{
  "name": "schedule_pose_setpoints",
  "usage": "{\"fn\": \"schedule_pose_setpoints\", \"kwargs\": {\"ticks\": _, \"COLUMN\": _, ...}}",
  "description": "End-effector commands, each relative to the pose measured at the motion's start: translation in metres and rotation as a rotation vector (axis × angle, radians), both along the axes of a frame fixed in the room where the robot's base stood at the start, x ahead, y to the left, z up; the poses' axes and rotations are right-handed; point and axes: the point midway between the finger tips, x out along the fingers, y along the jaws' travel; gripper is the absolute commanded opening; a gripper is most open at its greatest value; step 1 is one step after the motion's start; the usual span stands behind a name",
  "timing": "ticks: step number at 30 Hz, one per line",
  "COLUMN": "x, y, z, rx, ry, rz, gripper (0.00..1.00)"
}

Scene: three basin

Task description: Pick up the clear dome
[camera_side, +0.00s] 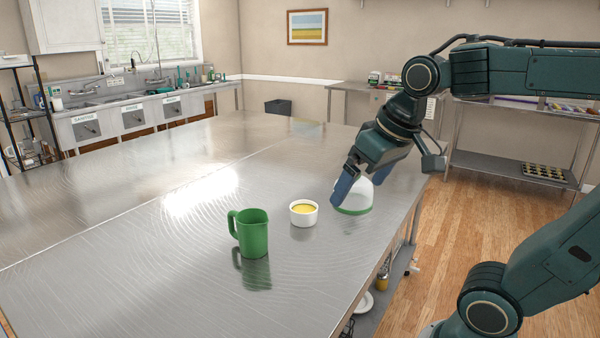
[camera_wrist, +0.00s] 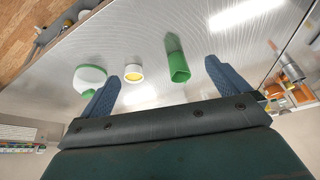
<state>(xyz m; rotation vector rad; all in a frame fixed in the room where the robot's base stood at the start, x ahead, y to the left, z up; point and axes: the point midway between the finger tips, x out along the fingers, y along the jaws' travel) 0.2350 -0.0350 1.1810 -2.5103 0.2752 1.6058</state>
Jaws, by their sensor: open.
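The clear dome (camera_side: 357,195) stands on the metal table with a green rim at its base. Its upper part is partly hidden behind my gripper in the side view. My gripper (camera_side: 350,188) is open and empty, tilted down close to the dome; I cannot tell from the side view whether they touch. In the wrist view the dome (camera_wrist: 89,78) lies outside my two blue fingers, just left of the left one. The gap of my gripper (camera_wrist: 164,76) also shows there, with no object held in it.
A white ramekin with yellow contents (camera_side: 304,212) stands left of the dome. A green jug (camera_side: 250,232) stands further left and nearer the camera. The metal table (camera_side: 120,255) is otherwise largely clear; its right edge (camera_side: 402,232) runs close to the dome.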

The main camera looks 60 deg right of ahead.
Motion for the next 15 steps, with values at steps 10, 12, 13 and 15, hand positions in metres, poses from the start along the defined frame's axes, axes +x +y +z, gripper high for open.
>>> {"fn": "schedule_pose_setpoints", "kwargs": {"ticks": 10, "x": 0.068, "y": -0.059, "z": 0.021, "rx": 0.045, "ry": 0.064, "rz": -0.279, "gripper": 1.00}}
{"fn": "schedule_pose_setpoints", "kwargs": {"ticks": 12, "x": 0.081, "y": -0.073, "z": 0.023, "rx": 0.054, "ry": 0.074, "rz": -0.336, "gripper": 1.00}}
{"fn": "schedule_pose_setpoints", "kwargs": {"ticks": 13, "x": 0.086, "y": -0.079, "z": 0.023, "rx": 0.058, "ry": 0.079, "rz": -0.359, "gripper": 1.00}}
{"fn": "schedule_pose_setpoints", "kwargs": {"ticks": 15, "x": 0.098, "y": -0.094, "z": 0.024, "rx": 0.067, "ry": 0.091, "rz": -0.414, "gripper": 1.00}}
